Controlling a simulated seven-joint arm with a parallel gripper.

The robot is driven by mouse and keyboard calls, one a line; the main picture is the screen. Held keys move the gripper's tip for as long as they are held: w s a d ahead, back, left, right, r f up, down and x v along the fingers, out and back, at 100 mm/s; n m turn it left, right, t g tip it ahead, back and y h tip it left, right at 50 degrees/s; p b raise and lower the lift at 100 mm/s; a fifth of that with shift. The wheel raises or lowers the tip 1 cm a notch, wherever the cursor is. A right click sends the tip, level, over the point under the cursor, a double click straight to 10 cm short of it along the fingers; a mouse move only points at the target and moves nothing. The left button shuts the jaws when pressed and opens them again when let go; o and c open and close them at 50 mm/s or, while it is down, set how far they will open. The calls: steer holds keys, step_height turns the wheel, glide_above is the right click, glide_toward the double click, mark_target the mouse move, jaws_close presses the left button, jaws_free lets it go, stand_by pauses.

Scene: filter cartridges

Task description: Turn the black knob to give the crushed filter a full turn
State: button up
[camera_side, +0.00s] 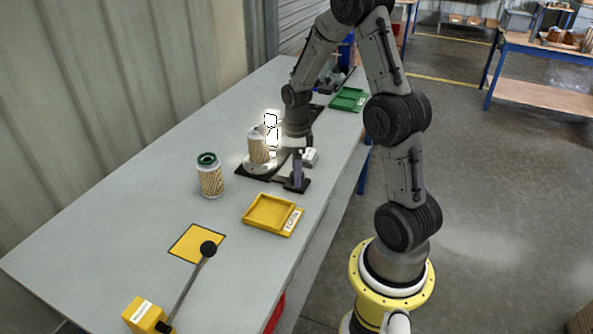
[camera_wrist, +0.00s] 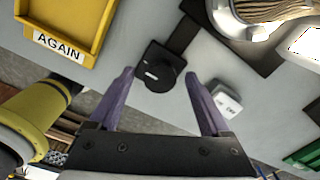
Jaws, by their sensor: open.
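The black knob (camera_wrist: 160,73) sits on a small dark square base in the wrist view. In the side view the gripper covers the knob, and only the dark base (camera_side: 291,187) shows. A pale pleated filter (camera_side: 258,147) stands upright on a round turntable (camera_side: 248,165) on a dark plate; part of it shows at the top right of the wrist view (camera_wrist: 262,10). Whether it is crushed is hard to tell. My gripper (camera_wrist: 160,76) points down at the knob with its purple fingers open, one on each side, with visible gaps. The gripper also shows in the side view (camera_side: 298,168).
A yellow tray (camera_side: 270,213) marked AGAIN lies near the knob. A yellow mat (camera_side: 190,243), a black-balled lever (camera_side: 208,248), a white box (camera_side: 311,157) and a green tray (camera_side: 348,98) are also on the table.

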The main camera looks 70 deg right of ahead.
steer(key=shift+f, duration=0.2)
jaws_close()
stand_by(0.4)
